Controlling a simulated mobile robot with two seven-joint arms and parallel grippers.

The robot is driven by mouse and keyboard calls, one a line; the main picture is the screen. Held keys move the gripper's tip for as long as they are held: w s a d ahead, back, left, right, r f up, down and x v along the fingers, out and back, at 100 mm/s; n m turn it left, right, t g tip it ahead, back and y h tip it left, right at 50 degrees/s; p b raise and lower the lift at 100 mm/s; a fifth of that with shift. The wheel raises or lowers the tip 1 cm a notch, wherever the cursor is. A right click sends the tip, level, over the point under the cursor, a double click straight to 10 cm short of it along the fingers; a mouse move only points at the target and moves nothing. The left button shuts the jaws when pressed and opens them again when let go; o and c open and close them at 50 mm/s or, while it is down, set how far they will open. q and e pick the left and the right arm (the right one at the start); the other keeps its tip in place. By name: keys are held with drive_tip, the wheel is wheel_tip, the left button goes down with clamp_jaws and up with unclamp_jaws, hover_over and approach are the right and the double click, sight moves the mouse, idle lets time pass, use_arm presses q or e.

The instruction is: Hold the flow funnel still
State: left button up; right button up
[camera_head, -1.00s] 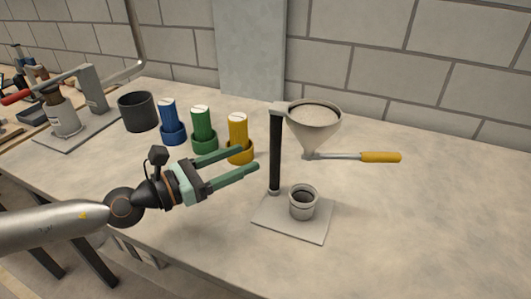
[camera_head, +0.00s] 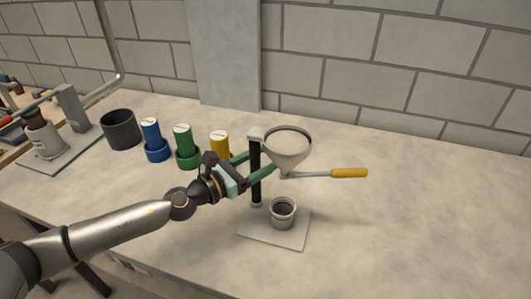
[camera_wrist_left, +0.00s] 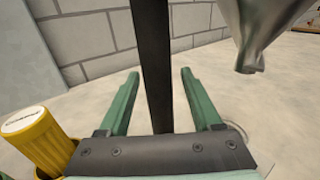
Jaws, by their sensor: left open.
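The grey metal funnel (camera_head: 288,157) sits at the top of a black post (camera_head: 255,185), above a small grey cup (camera_head: 283,213) on a pale base plate (camera_head: 262,236). A rod with a yellow handle (camera_head: 349,173) sticks out to the right below the funnel. My left gripper (camera_head: 263,163) is open, with one finger on each side of the post. In the left wrist view the post (camera_wrist_left: 152,55) runs between the spread fingers (camera_wrist_left: 155,75), with visible gaps. The funnel's spout (camera_wrist_left: 249,62) hangs at upper right there. My right gripper is not in view.
Left of the stand are a yellow cylinder (camera_head: 219,143), a green one (camera_head: 183,142), a blue one (camera_head: 152,135) and a dark pot (camera_head: 121,130). A lever device (camera_head: 67,115) stands at the far left. The bench is clear to the right.

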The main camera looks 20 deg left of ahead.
use_arm(q)
drive_tip(key=shift+w+d, duration=0.1)
drive_tip(key=shift+w, duration=0.05)
clamp_jaws()
idle(0.5)
idle(0.9)
